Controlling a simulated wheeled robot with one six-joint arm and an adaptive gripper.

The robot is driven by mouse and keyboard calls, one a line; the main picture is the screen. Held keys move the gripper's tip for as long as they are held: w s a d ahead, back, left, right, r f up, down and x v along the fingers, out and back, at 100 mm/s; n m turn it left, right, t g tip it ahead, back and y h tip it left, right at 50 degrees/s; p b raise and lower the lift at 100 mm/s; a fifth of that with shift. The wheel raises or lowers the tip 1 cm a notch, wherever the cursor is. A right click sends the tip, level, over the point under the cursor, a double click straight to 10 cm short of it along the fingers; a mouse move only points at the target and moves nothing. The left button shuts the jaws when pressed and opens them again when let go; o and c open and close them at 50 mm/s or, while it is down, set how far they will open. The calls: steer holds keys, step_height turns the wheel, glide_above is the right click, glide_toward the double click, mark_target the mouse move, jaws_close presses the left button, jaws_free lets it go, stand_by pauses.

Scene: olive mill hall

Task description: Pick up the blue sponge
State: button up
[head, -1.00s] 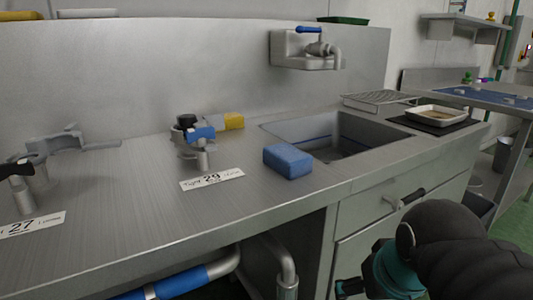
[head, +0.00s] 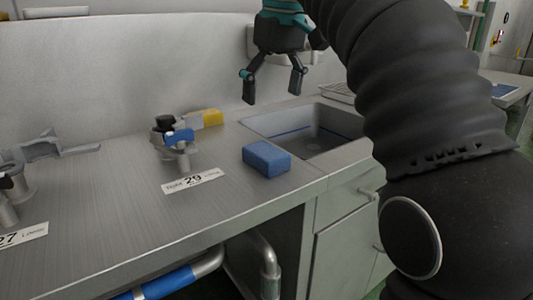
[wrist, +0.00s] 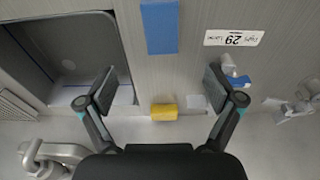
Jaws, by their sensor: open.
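The blue sponge (head: 266,159) lies flat on the steel counter, just left of the sink basin in the head view. In the wrist view the sponge (wrist: 160,27) is at the top middle, beyond the fingertips. My gripper (head: 272,92) is open and empty, raised above the counter behind the sponge, and points downward. In the wrist view its two fingers (wrist: 160,84) are spread apart with nothing between them.
A sink (head: 318,132) is right of the sponge. A valve fitting with a blue handle (head: 180,137), a label marked 29 (head: 193,181) and a yellow block (head: 213,117) are to its left. A wall tap (wrist: 52,156) shows in the wrist view.

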mark_target(266, 150)
steer(key=f, duration=0.2)
steer(key=w+a+f+b, duration=0.1)
steer(key=f, duration=0.2)
steer(key=f+b, duration=0.1)
steer(key=f, duration=0.1)
steer(key=shift+w+a+f, duration=0.2)
steer(key=shift+a+f, duration=0.05)
steer(key=shift+w+d+f+b, duration=0.15)
steer(key=shift+f+b, duration=0.85)
steer(key=shift+f, duration=1.7)
steer(key=c, duration=1)
